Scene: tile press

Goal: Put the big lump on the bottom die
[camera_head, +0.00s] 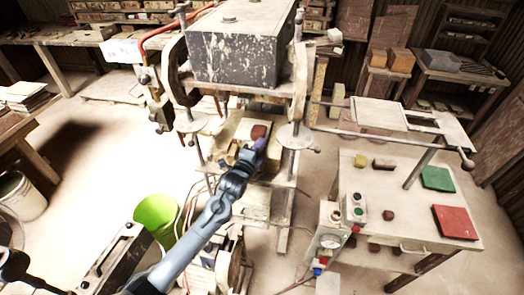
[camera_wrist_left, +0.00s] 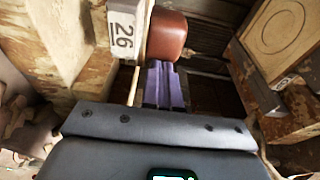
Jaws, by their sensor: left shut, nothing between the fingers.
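A reddish-brown lump (camera_head: 259,131) is inside the press, on or beside the pale wooden bed (camera_head: 240,130). In the left wrist view the lump (camera_wrist_left: 167,36) is a rounded block right in front of the purple fingertips. My left gripper (camera_head: 260,145) reaches into the press from the front with its fingers closed together and empty. In the left wrist view its fingers (camera_wrist_left: 163,85) end at the lump's near side; I cannot tell whether they touch it. The bottom die is not clearly distinguishable, and what lies directly under the lump is hidden. My right gripper is not in view.
The press's heavy upper block (camera_head: 240,50) hangs above the bed, between side posts. A table (camera_head: 400,190) at right holds green (camera_head: 438,178) and red (camera_head: 455,221) tiles. A green bucket (camera_head: 155,217) stands left of my arm.

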